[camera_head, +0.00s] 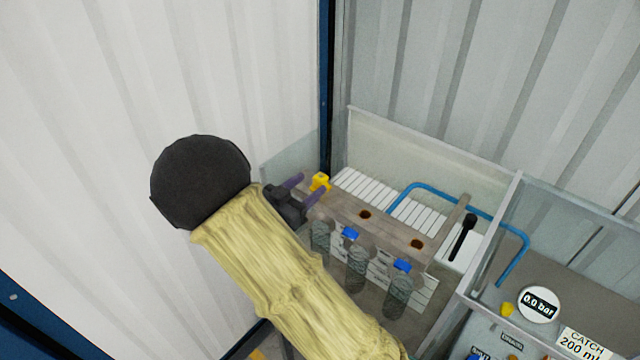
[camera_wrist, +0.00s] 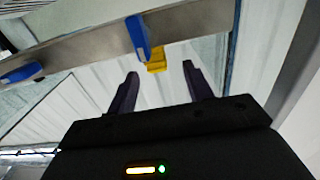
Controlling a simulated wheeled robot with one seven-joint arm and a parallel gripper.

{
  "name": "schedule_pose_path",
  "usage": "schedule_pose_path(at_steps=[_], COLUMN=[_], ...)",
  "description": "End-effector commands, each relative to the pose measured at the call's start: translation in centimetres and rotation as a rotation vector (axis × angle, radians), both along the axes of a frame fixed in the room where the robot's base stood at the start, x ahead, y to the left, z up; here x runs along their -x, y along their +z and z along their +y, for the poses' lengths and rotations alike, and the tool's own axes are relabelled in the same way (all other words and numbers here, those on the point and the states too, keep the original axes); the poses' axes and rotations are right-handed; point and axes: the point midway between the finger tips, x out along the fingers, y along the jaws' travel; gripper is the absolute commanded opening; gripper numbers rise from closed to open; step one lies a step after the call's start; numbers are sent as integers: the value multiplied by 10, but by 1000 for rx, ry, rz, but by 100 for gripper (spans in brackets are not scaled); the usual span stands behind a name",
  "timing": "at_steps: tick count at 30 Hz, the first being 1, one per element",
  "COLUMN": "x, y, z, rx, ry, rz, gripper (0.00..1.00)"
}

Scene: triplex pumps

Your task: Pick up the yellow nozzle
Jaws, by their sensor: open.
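The yellow nozzle (camera_head: 319,181) sits at the left end of the grey-brown pump block in the head view. In the wrist view the yellow nozzle (camera_wrist: 156,57) shows ahead of my fingers, beside a blue lever. My gripper (camera_head: 306,188) has two purple fingers, one on each side of the nozzle in the head view. In the wrist view my gripper (camera_wrist: 160,70) is open and empty, with the nozzle roughly between the fingertips but a little beyond them. I cannot tell whether either finger touches it.
The pump block (camera_head: 385,224) has dark round holes, blue levers (camera_head: 350,233) and clear cylinders (camera_head: 357,268). A blue pipe (camera_head: 440,190) and a black-handled tool (camera_head: 462,238) lie to the right. Clear panels (camera_head: 430,145) enclose the bench. A gauge (camera_head: 538,304) reads 0.0 bar.

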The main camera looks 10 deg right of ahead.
Motion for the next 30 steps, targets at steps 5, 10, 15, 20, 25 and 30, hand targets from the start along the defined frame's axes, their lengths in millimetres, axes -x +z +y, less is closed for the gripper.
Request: schedule_pose_path(at_steps=[5,10,15,20,25,30], x=[-9,-22,-25,-25,-25,-25], y=[3,1,-2,-2,-2,-2], z=[-19,-38,-42,-41,-41,-41], rx=[5,3,1,1,1,1], ry=[-4,-3,-1,-1,-1,-1], rz=[3,2,-1,-1,-1,0], gripper=[51,51,51,51,51,39])
